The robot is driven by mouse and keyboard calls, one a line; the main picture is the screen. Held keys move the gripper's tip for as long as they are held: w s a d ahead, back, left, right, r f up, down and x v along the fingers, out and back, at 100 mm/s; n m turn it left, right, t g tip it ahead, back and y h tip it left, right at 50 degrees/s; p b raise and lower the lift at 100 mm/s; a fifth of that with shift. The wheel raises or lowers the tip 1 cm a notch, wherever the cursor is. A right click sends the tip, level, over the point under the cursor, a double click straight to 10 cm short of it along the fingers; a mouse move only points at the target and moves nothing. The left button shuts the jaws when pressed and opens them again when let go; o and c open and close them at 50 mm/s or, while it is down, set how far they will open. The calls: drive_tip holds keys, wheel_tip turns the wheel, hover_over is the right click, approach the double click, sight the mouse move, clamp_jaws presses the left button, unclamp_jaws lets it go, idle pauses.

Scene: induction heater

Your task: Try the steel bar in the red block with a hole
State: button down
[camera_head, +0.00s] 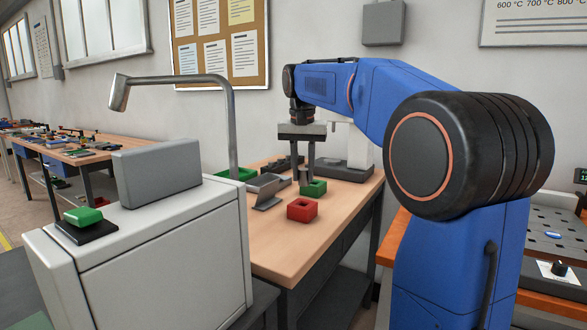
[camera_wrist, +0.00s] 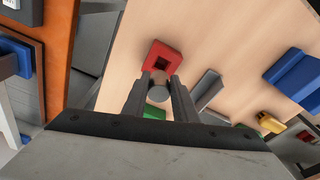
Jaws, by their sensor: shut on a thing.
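The red block (camera_head: 302,211) stands on the wooden table with its square hole facing up. It also shows in the wrist view (camera_wrist: 174,60), just beyond my fingertips. My gripper (camera_head: 303,178) points down over the table, behind the red block in the head view. In the wrist view my gripper (camera_wrist: 158,88) is shut on the steel bar (camera_wrist: 157,93), a round grey piece seen nearly end-on. The bar looks apart from the red block, but its height above the table cannot be told. In the head view I cannot make out the bar.
A green block (camera_head: 314,188) stands close behind the red one, near my fingers. A grey angled piece (camera_head: 267,191) and a green tray (camera_head: 234,174) lie to the left. A white cabinet (camera_head: 160,255) with a tall bent pipe (camera_head: 233,130) stands at front left. The table's front is clear.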

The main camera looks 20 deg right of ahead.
drive_tip(key=shift+w, duration=0.2)
drive_tip(key=shift+f, duration=2.8)
drive_tip(key=shift+f, duration=0.15)
drive_tip(key=c, duration=1.4)
unclamp_jaws()
drive_tip(key=shift+o, duration=0.2)
wheel_tip(320, 180, up, 17)
drive_tip(key=s+a, duration=0.1)
drive_tip(key=shift+s+a, duration=0.25)
drive_tip(key=shift+s, duration=0.15)
drive_tip(key=shift+s, duration=0.1)
